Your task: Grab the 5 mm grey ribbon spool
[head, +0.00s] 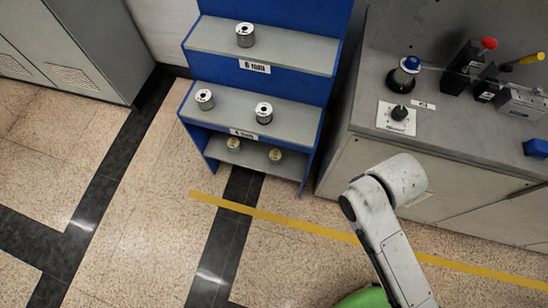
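A blue rack (318,120) with grey shelves holds small silver-grey spools. One spool (245,35) stands on the top shelf (290,52), above a label (255,66) that seems to read 6 mm. A left spool (204,99) and a right spool (264,113) stand on the middle shelf (235,113), above a label (243,134) that seems to read 4 mm. Two duller, yellowish spools, one left (233,144) and one right (275,156), sit on the shaded lowest shelf. I cannot make out a 5 mm label. My gripper is not visible; only my white arm shows.
A grey console (450,130) with knobs and levers stands right of the rack. A grey cabinet (75,50) stands at the far left. The speckled floor before the rack is clear, crossed by a yellow line (290,228) and dark bands.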

